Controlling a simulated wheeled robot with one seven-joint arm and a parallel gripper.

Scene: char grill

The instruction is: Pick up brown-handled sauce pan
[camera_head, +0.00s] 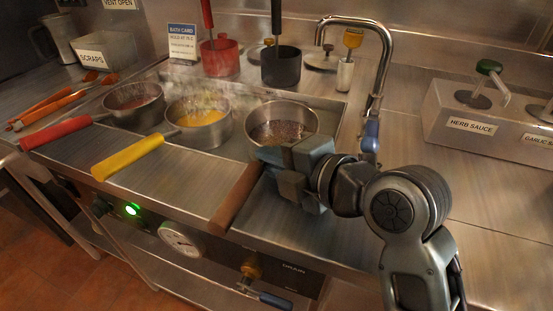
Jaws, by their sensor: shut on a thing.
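The brown-handled sauce pan (283,114) is a round steel pan with dark brown sauce inside, at the right of a row of three pans in the bath. Its brown handle (237,196) points toward the front edge of the counter. My gripper (268,163) is at the inner end of this handle, just below the pan's rim, and is shut on it. The fingertips are partly hidden by the gripper's own body. The pan looks roughly level; I cannot tell whether it touches the bath.
A yellow-handled pan (199,128) stands left of it, and a red-handled pan (134,97) farther left. A black pot (281,67) and a red pot (221,58) stand behind. A tall faucet (383,60) rises at right. Counter right of it is clear before the sauce dispensers (470,115).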

